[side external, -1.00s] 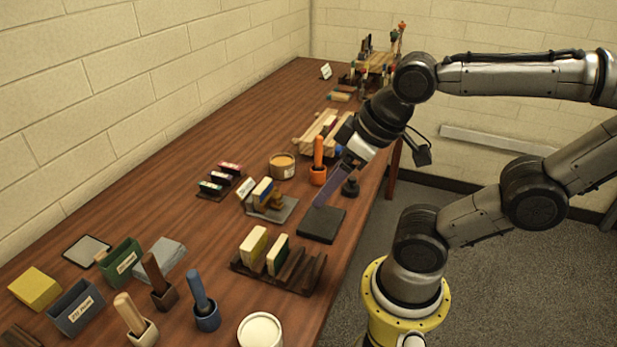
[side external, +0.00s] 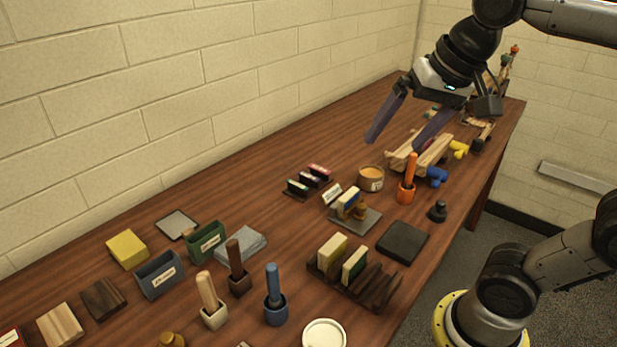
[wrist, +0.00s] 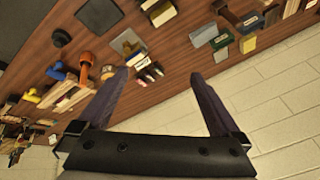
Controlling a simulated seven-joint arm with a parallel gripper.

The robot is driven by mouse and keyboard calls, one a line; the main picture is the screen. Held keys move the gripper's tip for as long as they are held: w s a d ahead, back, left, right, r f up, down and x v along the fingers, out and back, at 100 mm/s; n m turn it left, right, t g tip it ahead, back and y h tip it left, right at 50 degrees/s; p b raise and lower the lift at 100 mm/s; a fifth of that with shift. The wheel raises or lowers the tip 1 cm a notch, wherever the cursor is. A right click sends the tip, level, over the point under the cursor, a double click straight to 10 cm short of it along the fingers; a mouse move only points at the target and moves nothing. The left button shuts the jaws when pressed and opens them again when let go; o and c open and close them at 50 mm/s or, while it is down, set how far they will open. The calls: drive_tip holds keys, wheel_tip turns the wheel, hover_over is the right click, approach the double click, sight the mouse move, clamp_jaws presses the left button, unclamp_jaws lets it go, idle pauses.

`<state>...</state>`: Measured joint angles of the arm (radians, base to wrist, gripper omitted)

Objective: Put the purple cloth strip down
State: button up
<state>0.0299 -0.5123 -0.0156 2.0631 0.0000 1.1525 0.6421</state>
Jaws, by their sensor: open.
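My gripper (side external: 395,142) is open, its two long purple-grey fingers spread wide above the back part of the table. In the wrist view (wrist: 160,73) the space between the fingers is empty. I cannot make out a purple cloth strip as a separate thing in either view. The flat black pad (side external: 402,242) lies on the table near its right edge, with nothing visible on it.
A wooden rack (side external: 408,152) stands below and right of my gripper. A cork-coloured tub (side external: 371,178), orange-handled tool (side external: 408,180) and slotted dark rack (side external: 376,290) stand nearer. Boxes, including a green one (side external: 206,242), fill the left. Bare tabletop lies along the wall.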

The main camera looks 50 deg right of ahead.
drive_tip(key=w+d+r+m, duration=0.1)
drive_tip(key=w+r+m, duration=0.2)
drive_tip(key=w, duration=0.4)
drive_tip(key=m+g, duration=0.5)
drive_tip(key=m, duration=0.2)
hover_over(308, 176)
wheel_tip(308, 176, down, 24)
drive_tip(key=shift+d+f, duration=0.1)
drive_tip(key=shift+f, duration=3.05)
drive_tip(key=shift+f, duration=0.2)
drive_tip(key=shift+c, duration=0.2)
